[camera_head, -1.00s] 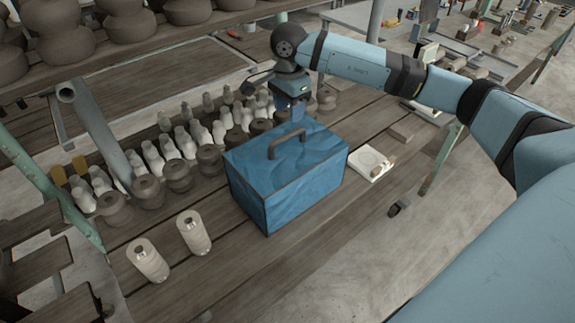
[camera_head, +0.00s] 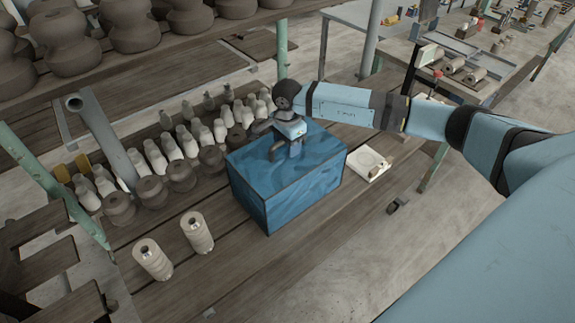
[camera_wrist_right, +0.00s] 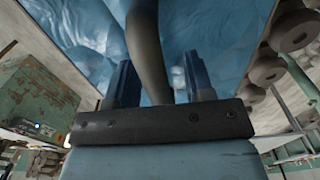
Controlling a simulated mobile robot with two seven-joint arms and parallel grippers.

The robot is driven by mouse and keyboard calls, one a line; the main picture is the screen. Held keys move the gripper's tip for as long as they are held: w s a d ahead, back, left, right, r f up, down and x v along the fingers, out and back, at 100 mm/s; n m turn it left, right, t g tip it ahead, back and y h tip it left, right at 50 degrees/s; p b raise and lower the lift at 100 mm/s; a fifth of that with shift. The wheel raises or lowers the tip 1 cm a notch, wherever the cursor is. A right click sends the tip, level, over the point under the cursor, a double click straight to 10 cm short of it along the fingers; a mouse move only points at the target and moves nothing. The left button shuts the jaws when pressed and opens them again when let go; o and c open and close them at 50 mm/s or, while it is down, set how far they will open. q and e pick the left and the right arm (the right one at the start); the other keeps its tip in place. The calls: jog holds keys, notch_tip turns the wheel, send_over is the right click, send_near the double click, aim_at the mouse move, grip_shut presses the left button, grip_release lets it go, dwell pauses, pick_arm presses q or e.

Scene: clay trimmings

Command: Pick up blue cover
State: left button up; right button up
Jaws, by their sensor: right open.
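The blue cover (camera_head: 308,187) is a box-shaped, wrinkled blue thing with dark edges, standing upright on the wooden table. A dark handle arches over its top; in the head view my right gripper (camera_head: 287,149) hides part of it. My right gripper is open at the handle, above the cover's top. In the right wrist view, the handle (camera_wrist_right: 150,60) runs between the two blue fingers, and the blue cover (camera_wrist_right: 85,25) fills the background. I cannot tell whether the fingers touch the handle. My left gripper is not in view.
Several white and dark clay pieces (camera_head: 172,146) stand in rows left of the cover. Two thread-spool-like cylinders (camera_head: 196,232) stand front left. A white board (camera_head: 371,164) lies right of the cover. The table's front planks (camera_head: 235,280) are clear.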

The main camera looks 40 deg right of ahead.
grip_shut()
jog(key=shift+r, duration=0.15)
